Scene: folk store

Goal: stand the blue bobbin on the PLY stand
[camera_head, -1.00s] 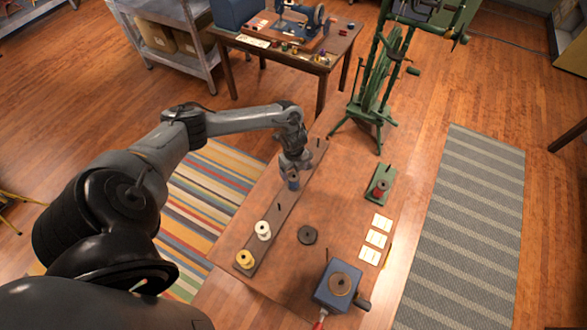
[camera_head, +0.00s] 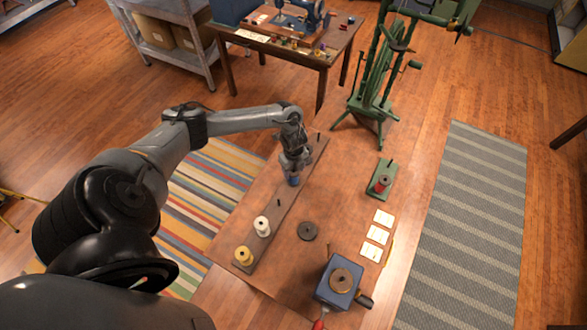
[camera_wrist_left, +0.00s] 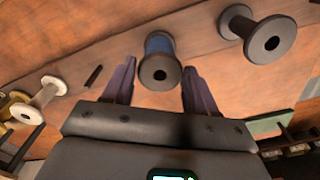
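The blue bobbin (camera_head: 294,181) stands on the long dark rack board on the table. In the left wrist view the blue bobbin (camera_wrist_left: 158,45) shows its grey end between my fingers. My left gripper (camera_head: 294,173) is over it, and in the wrist view the gripper (camera_wrist_left: 159,88) is open, with a finger on each side and gaps visible. My right gripper is not in view.
The rack board (camera_head: 268,225) also carries a white bobbin (camera_head: 262,226), a yellow bobbin (camera_head: 243,256) and bare pegs. A grey bobbin (camera_wrist_left: 258,38) is near the blue one. A dark disc (camera_head: 307,231), cards (camera_head: 376,235), a blue box (camera_head: 338,284) and a green winder (camera_head: 374,95) surround open tabletop.

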